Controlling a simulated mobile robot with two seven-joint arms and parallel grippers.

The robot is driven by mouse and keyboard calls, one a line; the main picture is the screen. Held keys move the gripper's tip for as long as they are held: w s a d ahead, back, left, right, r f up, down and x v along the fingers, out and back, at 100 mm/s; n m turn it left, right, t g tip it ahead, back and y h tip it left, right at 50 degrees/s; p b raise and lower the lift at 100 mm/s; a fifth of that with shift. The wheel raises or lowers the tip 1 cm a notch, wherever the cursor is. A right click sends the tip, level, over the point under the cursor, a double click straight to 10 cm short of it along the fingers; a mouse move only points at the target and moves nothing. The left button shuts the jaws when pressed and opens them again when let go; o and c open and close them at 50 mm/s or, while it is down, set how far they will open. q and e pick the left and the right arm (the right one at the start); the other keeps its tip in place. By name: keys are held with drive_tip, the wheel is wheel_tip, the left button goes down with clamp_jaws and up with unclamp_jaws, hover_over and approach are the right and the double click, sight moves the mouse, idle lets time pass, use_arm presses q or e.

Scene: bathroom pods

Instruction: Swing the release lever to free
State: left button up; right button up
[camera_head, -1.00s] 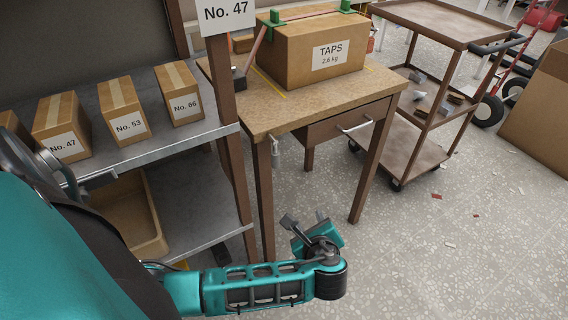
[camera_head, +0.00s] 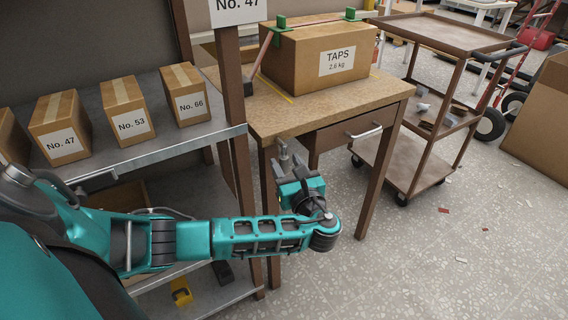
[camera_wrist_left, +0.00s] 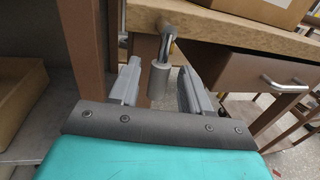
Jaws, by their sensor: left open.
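The release lever (camera_wrist_left: 158,80) shows in the left wrist view as a short hanging rod with a grey cylindrical grip, mounted on the front edge of the wooden table. Its grip hangs between the two fingers of my left gripper (camera_wrist_left: 161,90), with a gap visible on each side. In the head view my left gripper (camera_head: 287,156) is at the table's front left corner, fingers pointing up toward the edge. It is open and hides the lever there. The table (camera_head: 330,107) carries a cardboard box labelled TAPS (camera_head: 310,63) with a strap and green corner pieces. My right gripper is out of view.
A shelf (camera_head: 150,147) with several numbered boxes stands left of the table, with a brown post (camera_head: 237,110) between them. The table drawer (camera_head: 345,133) has a metal bar handle. A brown cart (camera_head: 440,32) stands right. The floor in front is mostly clear.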

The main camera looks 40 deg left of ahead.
use_arm(q)
drive_tip(key=shift+x, duration=1.25)
drive_tip(key=shift+c, duration=0.5)
clamp_jaws()
